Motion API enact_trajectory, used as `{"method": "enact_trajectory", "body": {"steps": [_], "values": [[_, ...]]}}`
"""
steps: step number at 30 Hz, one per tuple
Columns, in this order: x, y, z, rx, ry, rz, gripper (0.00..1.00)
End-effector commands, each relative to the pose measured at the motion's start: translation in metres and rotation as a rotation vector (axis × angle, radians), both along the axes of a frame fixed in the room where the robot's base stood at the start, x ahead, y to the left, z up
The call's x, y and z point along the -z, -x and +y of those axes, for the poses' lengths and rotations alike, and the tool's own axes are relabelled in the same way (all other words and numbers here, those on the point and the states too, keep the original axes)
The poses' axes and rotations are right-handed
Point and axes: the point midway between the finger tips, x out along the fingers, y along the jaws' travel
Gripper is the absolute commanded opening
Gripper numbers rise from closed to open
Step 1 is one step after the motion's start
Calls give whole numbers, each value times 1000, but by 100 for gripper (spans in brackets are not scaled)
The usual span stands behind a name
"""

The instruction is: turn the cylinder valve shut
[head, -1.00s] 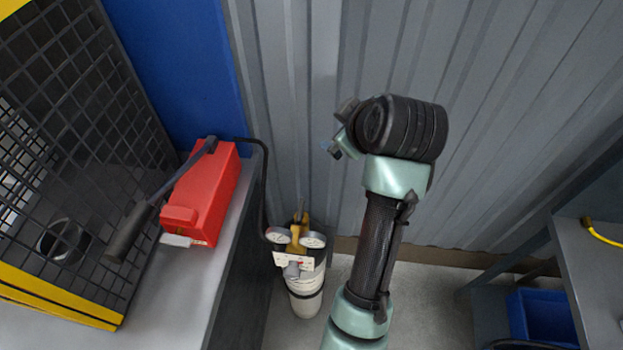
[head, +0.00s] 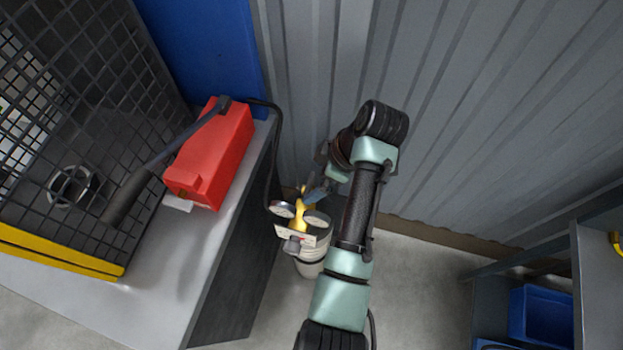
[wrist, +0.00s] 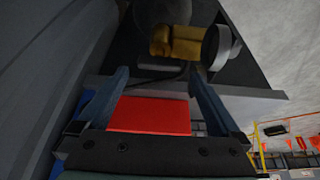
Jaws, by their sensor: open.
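The cylinder (head: 311,268) is pale with a dark band and stands upright on the floor beside the bench. On its top is a yellow brass valve (head: 301,214) between two round gauges, with a white tag in front. In the wrist view the brass valve (wrist: 176,43) lies beyond the fingertips, with a round gauge at its right. My gripper (head: 313,194) is just beside the valve top in the head view. In the wrist view my gripper (wrist: 158,74) is open, with nothing held between its fingers. I cannot tell whether a finger touches the valve.
A red box (head: 212,154) with a dark lever sits on the grey bench (head: 195,255), left of the cylinder. A black hose runs from it towards the gauges. A mesh cage (head: 90,110) is further left. A corrugated wall stands behind; a blue bin (head: 541,315) is at lower right.

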Motion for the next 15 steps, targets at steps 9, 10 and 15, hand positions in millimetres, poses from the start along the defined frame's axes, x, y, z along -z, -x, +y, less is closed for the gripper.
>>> {"method": "enact_trajectory", "body": {"steps": [9,10,15], "values": [[29,-4,11,0,1,0,100],[30,-4,12,0,1,0,100],[30,-4,12,0,1,-1,100]]}}
